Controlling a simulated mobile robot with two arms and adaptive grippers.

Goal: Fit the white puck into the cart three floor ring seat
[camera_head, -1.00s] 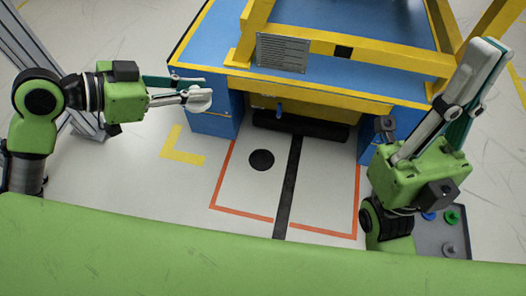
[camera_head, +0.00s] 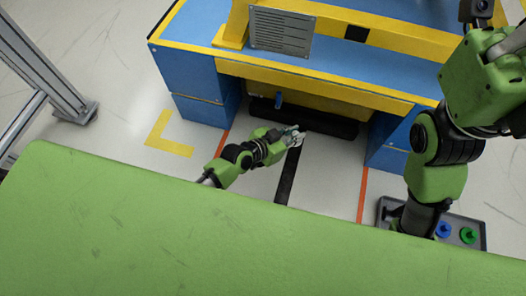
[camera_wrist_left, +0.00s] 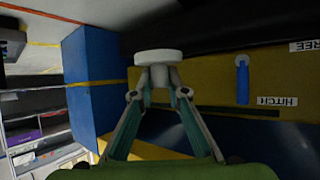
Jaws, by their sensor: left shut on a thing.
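My left gripper (camera_head: 297,137) is low in front of the blue and yellow bench, over the dark floor strip. In the left wrist view its fingers (camera_wrist_left: 158,82) are shut on the white puck (camera_wrist_left: 158,57), a pale flat disc. In the head view the puck is too small to tell from the fingertips. A round floor ring seat does not show clearly in either current view; my left arm and green body cover part of the floor. My right gripper (camera_head: 512,42) is at the upper right, partly cut off, so its jaw state is unclear.
The blue bench (camera_head: 185,68) has a yellow frame and a grey text plate (camera_head: 281,32). A black bar (camera_head: 325,122) lies under it. A blue lever (camera_wrist_left: 242,80) stands by upside-down labels. A grey tray (camera_head: 472,218) holds blue and green pieces at right.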

